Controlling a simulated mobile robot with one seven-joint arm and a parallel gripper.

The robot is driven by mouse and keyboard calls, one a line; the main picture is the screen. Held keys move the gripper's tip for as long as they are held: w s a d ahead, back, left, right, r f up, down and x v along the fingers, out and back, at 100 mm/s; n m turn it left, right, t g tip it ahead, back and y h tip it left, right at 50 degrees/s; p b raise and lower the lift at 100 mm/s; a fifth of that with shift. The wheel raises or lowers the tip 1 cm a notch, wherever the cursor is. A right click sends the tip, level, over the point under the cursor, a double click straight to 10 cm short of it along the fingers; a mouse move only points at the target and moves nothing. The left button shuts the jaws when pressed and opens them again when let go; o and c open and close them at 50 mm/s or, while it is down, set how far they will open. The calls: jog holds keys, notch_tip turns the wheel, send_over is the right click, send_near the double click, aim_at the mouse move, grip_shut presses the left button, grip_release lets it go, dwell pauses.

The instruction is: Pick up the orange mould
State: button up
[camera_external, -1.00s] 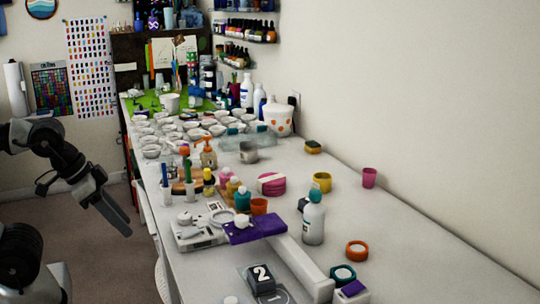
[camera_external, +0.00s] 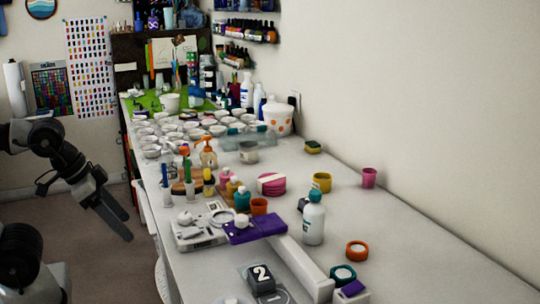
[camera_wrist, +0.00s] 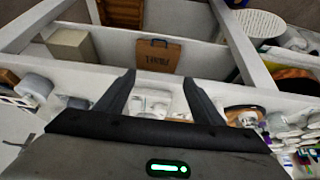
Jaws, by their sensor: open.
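An orange round, ring-like piece with a pale centre (camera_external: 357,250) lies flat on the right part of the white table in the external view. An orange cup (camera_external: 259,206) stands near the table's middle. I cannot tell for sure which of these is the mould. My gripper (camera_external: 117,221) hangs left of the table, over the floor, well apart from both. In the wrist view my gripper (camera_wrist: 158,78) has its two fingers spread, with nothing held between them. Neither orange piece can be made out for sure in the wrist view.
A white bottle with a teal cap (camera_external: 314,220), a purple block (camera_external: 254,229) and a teal round piece (camera_external: 343,274) stand near the orange pieces. White bowls crowd the far end. The table's right side is mostly clear. A brown box (camera_wrist: 158,56) shows beyond my fingers.

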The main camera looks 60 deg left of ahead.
jog(key=w+d+r+m+p, duration=0.4)
jog(key=w+r+p, duration=0.65)
jog(key=w, duration=0.55)
jog(key=w+d+r+m+g+h+p, duration=0.1)
jog(key=w+d+m+p, duration=0.1)
jog(key=w+d+p, duration=0.45)
jog(key=w+d+r+m+p, duration=0.1)
jog(key=w+d+m, duration=0.15)
jog(key=w, duration=0.65)
jog(key=w+d+f+h+p, duration=0.1)
jog(key=w+d+h+p, duration=0.35)
jog(key=w, duration=0.65)
jog(key=shift+m+y, duration=0.25)
jog(key=shift+y, duration=0.4)
jog(key=x, duration=0.4)
jog(key=p+x, duration=0.1)
jog(key=x, duration=0.7)
jog(key=shift+s+d+f+p, duration=0.2)
jog(key=shift+f+p, duration=0.1)
jog(key=shift+f, duration=0.05)
jog(key=x, duration=0.5)
jog(key=shift+s+f+p, duration=0.15)
jog(key=shift+f+p, duration=0.05)
jog(key=shift+p, duration=0.1)
jog(key=c, duration=1.1)
